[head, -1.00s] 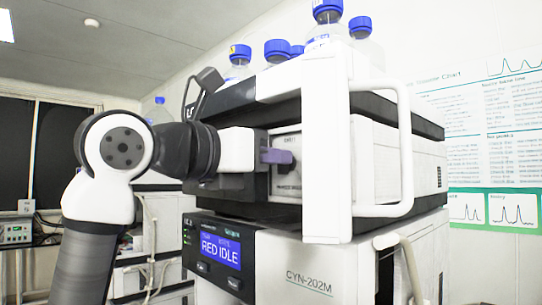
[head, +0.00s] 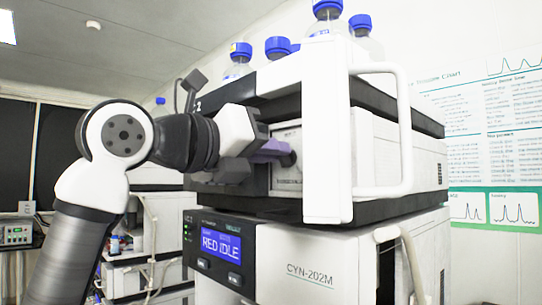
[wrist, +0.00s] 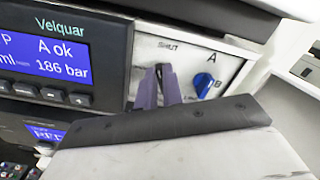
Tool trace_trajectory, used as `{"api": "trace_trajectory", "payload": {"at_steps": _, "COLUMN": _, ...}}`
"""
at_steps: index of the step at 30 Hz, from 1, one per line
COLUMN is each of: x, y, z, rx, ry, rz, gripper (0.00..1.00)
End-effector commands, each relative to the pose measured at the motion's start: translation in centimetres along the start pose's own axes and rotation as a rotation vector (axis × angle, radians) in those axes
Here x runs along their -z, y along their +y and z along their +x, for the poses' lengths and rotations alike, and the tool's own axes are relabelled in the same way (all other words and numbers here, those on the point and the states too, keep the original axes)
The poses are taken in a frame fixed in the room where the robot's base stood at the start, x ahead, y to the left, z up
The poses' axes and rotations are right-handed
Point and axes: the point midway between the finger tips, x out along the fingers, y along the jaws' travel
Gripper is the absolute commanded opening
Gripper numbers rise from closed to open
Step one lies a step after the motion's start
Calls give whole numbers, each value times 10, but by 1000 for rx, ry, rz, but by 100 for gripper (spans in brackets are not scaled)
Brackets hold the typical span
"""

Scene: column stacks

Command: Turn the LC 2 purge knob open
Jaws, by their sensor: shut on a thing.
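My gripper (head: 284,154) has purple fingers and reaches the recessed light panel (head: 287,184) on the front of the upper instrument. In the wrist view the fingers (wrist: 160,88) are shut on a dark purge knob (wrist: 167,74). The knob sits just below the word SHUT on the panel, and the fingers hide most of it. How far it is turned is hard to tell. My wrist is tilted relative to the panel.
A blue knob (wrist: 203,83) marked A and B sits close right of my fingers. A Velquar display (wrist: 45,52) reads 186 bar. A white upright frame with a handle (head: 402,130) stands right of the panel. Blue-capped bottles (head: 328,20) stand on top.

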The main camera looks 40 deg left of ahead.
Motion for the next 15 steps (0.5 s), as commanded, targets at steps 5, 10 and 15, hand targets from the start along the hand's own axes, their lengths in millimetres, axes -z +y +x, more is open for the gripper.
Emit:
{"api": "trace_trajectory", "payload": {"at_steps": 5, "x": 1, "y": 3, "z": -1, "rx": -2, "ry": -3, "rz": -167, "gripper": 0}}
{"api": "trace_trajectory", "payload": {"at_steps": 10, "x": 1, "y": 4, "z": -1, "rx": -2, "ry": -4, "rz": -328, "gripper": 0}}
{"api": "trace_trajectory", "payload": {"at_steps": 15, "x": 2, "y": 5, "z": -1, "rx": -1, "ry": -4, "rz": -489, "gripper": 0}}
